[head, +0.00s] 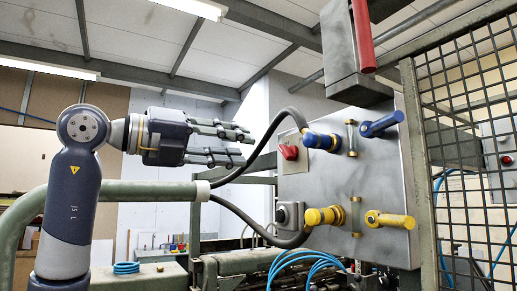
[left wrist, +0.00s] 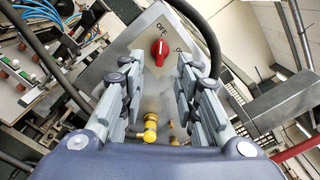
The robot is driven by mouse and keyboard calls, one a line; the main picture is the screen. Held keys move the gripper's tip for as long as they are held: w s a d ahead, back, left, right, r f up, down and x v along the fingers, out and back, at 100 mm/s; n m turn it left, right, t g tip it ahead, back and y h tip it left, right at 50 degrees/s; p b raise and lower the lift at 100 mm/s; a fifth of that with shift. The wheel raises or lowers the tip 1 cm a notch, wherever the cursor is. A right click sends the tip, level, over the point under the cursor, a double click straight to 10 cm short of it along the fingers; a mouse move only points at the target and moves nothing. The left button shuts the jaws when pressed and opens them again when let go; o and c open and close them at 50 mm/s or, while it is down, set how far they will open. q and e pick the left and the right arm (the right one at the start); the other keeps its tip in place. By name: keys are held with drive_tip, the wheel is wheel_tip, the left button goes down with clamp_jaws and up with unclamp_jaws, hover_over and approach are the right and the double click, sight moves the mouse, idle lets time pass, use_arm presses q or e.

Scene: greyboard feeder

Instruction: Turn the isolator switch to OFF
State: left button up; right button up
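The isolator switch is a red knob (head: 289,152) on the grey metal panel (head: 375,185), near its upper left edge. In the left wrist view the red knob (left wrist: 160,48) sits on a light plate, with the word OFF printed above it. Another label to its right is partly hidden by a finger. My right gripper is not in view.
Blue handles (head: 381,124) and yellow handles (head: 390,219) stick out from the panel. A dark hose (head: 268,140) loops behind my left gripper's fingertips. A box with a red lever (head: 362,35) stands above the panel. A mesh guard (head: 470,130) stands at right.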

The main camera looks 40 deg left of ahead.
use_arm(q)
drive_tip(key=shift+v, duration=1.25)
